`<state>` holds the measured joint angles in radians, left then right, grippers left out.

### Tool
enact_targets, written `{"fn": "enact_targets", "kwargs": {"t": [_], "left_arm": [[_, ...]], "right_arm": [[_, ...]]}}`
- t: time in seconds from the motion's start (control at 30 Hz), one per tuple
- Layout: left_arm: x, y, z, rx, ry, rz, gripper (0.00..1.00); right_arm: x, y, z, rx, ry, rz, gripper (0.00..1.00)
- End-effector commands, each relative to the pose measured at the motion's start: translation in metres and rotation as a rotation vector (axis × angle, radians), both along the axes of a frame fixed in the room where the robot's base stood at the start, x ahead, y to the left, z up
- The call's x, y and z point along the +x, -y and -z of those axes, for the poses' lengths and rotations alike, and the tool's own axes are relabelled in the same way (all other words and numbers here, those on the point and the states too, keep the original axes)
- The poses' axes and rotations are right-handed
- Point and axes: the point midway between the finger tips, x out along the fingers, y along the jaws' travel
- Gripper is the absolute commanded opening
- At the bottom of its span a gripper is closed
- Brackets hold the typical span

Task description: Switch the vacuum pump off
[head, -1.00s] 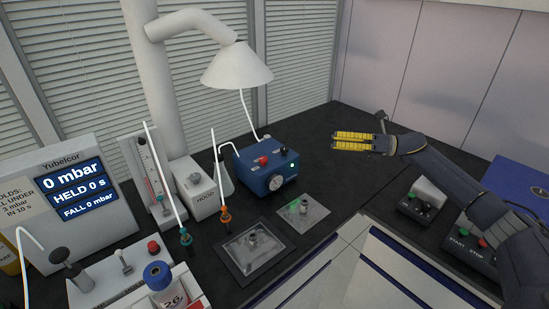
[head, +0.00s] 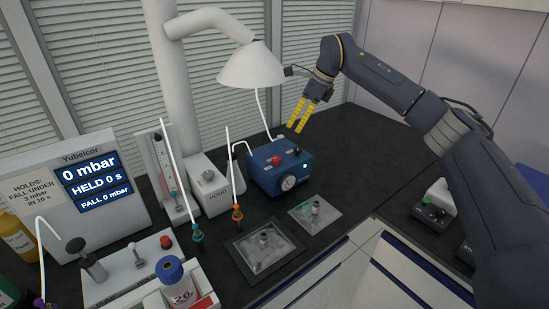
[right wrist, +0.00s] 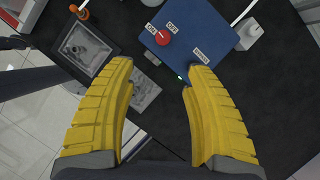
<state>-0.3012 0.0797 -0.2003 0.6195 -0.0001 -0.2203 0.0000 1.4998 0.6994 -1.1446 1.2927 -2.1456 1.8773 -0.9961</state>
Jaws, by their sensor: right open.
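The vacuum pump is a blue box (head: 262,178) on the black bench, with a red knob (head: 277,160) on top. A round gauge (head: 288,183) and a lit green lamp (head: 305,167) are on its front. In the right wrist view the red knob (right wrist: 163,38) sits beside ON and OFF labels on the blue top. My right gripper (head: 295,128), with yellow fingers, is open and empty. It points down above and slightly right of the pump, apart from it. In the right wrist view its fingertips (right wrist: 160,72) spread below the knob. My left gripper is not seen.
A white lamp-shaped hood (head: 250,68) hangs close to the right gripper. A display box (head: 75,190) reading 0 mbar stands at left. Tubes with teal and orange fittings stand before the pump.

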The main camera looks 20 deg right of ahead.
Motion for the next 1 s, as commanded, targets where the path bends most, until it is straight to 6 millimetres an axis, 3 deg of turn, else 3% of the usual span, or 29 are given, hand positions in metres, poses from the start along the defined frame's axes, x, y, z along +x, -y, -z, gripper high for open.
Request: {"fn": "enact_targets", "kwargs": {"t": [0.13, 0.27, 1.0], "left_arm": [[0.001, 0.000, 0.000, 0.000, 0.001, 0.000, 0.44], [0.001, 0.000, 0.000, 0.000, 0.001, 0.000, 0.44], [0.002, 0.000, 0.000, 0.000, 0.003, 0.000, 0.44]], "right_arm": [[0.003, 0.001, -0.001, -0.032, 0.004, 0.011, 0.52], [0.005, -0.003, 0.011, -0.034, 0.003, 0.011, 0.52], [0.032, -0.043, 0.128, -0.030, 0.003, 0.011, 0.52]]}}
